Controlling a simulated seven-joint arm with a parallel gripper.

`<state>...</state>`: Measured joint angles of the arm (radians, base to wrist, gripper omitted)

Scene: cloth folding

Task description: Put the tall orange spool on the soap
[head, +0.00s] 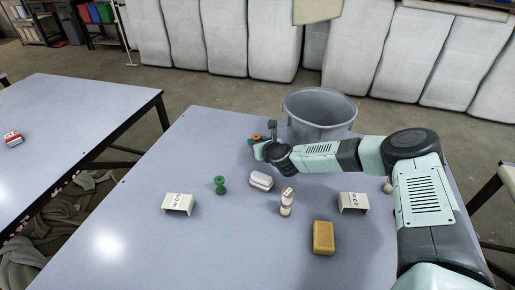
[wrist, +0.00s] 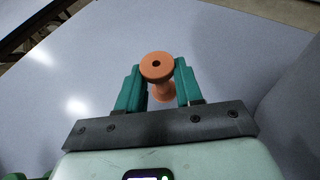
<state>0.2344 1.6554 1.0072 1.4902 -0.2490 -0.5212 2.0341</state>
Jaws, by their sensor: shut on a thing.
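The orange spool (wrist: 158,68) stands between the two teal fingers of my gripper (wrist: 160,88) in the wrist view, its round end with a dark hole facing the camera. My gripper is shut on it. In the head view my gripper (head: 255,148) is at the far side of the table, left of the grey bin, and only a bit of orange shows there. I cannot tell whether the spool touches the table. A yellow-ochre block that looks like the soap (head: 323,237) lies flat near the front right, its top bare.
A grey bin (head: 318,112) stands behind my arm. A green spool (head: 220,185), a white rounded block (head: 261,181), a small labelled bottle (head: 287,202) and two white labelled stands (head: 177,203) (head: 353,202) are spread across the middle. The front left of the table (head: 110,245) is clear.

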